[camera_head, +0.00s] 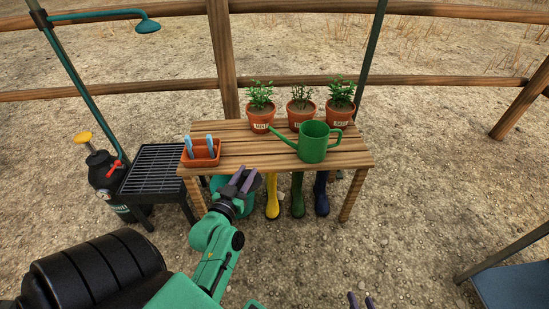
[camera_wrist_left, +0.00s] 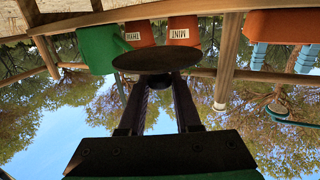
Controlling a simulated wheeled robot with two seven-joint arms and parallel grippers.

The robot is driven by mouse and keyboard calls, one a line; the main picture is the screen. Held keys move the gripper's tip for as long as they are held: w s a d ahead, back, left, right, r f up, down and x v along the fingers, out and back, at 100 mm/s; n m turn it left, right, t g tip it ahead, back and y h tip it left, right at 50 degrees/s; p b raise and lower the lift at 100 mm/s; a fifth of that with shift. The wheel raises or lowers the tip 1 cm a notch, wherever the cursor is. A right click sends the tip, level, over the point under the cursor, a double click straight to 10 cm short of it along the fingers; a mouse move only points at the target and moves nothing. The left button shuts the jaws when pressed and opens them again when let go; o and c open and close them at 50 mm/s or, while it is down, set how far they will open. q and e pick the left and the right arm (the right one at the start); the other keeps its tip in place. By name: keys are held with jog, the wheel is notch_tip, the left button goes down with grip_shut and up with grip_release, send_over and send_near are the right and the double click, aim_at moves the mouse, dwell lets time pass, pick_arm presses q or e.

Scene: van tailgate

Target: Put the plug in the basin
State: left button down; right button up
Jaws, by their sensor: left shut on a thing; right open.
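My left gripper (camera_head: 243,180) is in front of the wooden table's near edge. In the left wrist view, its two dark fingers (camera_wrist_left: 162,98) are shut on a dark round disc, the plug (camera_wrist_left: 157,59), held clear of other things. The plug cannot be made out in the head view. No basin can be named with certainty; a green rounded thing (camera_head: 218,184) shows partly behind my left arm, below the table edge. My right gripper (camera_head: 361,302) shows only its fingertips at the bottom edge, apart and empty.
The wooden table (camera_head: 238,146) bears a green watering can (camera_head: 313,143), three potted plants (camera_head: 301,115) and an orange tray (camera_head: 214,156) with blue-handled tools. Yellow, green and blue boots (camera_head: 297,196) stand beneath. A black slatted stand (camera_head: 158,165) is left; a blue seat (camera_head: 520,285) is lower right.

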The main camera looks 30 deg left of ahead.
pick_arm(q)
jog(key=b, duration=0.4)
send_over(268, 151)
jog(key=shift+s+f, duration=0.1)
jog(key=shift+s, duration=0.05)
notch_tip(268, 151, down, 4)
jog(key=b, duration=0.2)
jog(key=shift+r+b, duration=0.25)
jog(key=shift+b, duration=0.1)
jog(key=shift+r, duration=0.2)
jog(key=shift+f, duration=0.1)
jog(key=c, duration=0.6)
grip_release()
pick_arm(e)
notch_tip(268, 151, down, 7)
jog(key=m+t, duration=0.1)
jog(key=t, duration=0.1)
jog(key=shift+w+a, duration=0.25)
jog(key=shift+r, duration=0.15)
